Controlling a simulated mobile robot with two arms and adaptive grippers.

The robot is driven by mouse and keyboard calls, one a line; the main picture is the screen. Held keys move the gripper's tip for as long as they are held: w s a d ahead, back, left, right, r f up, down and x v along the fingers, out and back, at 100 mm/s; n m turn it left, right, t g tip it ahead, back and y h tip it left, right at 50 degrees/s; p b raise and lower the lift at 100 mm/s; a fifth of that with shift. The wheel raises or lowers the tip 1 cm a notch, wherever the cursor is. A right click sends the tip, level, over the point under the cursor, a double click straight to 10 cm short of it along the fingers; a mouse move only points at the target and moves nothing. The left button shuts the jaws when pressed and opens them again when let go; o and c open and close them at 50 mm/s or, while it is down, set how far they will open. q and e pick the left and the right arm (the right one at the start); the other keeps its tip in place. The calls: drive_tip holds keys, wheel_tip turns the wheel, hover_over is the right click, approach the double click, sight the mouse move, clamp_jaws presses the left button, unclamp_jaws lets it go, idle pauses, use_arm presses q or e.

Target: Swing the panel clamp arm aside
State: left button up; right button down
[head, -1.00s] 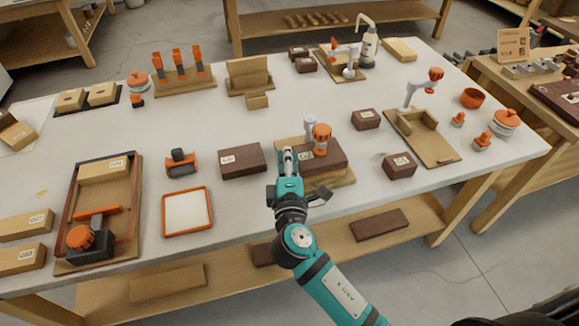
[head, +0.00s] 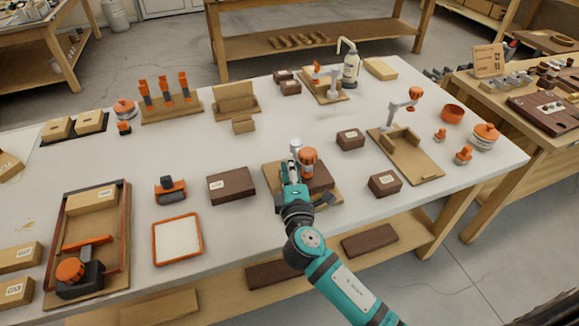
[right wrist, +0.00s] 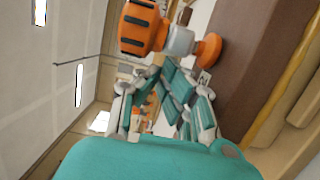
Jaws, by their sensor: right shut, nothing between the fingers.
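The panel clamp stands mid-table in the head view, with an orange clamp head (head: 308,161) and a light grey post (head: 295,146) behind it. The orange head is over a dark brown panel (head: 321,178) on a wooden base (head: 331,197). My right gripper (head: 291,170) is shut and empty, just left of the orange head. In the right wrist view, the orange head (right wrist: 140,27) and grey arm (right wrist: 181,41) are beyond the shut fingers (right wrist: 168,100). I cannot tell whether they touch. My left gripper is not in view.
A dark labelled block (head: 231,185) lies left of the clamp. Two small dark blocks, one nearer (head: 385,183) and one farther (head: 350,138), lie to its right. A similar swing-arm fixture (head: 425,168) stands farther right. The table behind the clamp is mostly clear.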

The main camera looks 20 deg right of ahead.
drive_tip(key=shift+s+d+n+y, duration=0.15)
drive_tip(key=shift+d+n+y, duration=0.2)
drive_tip(key=shift+y, duration=0.25)
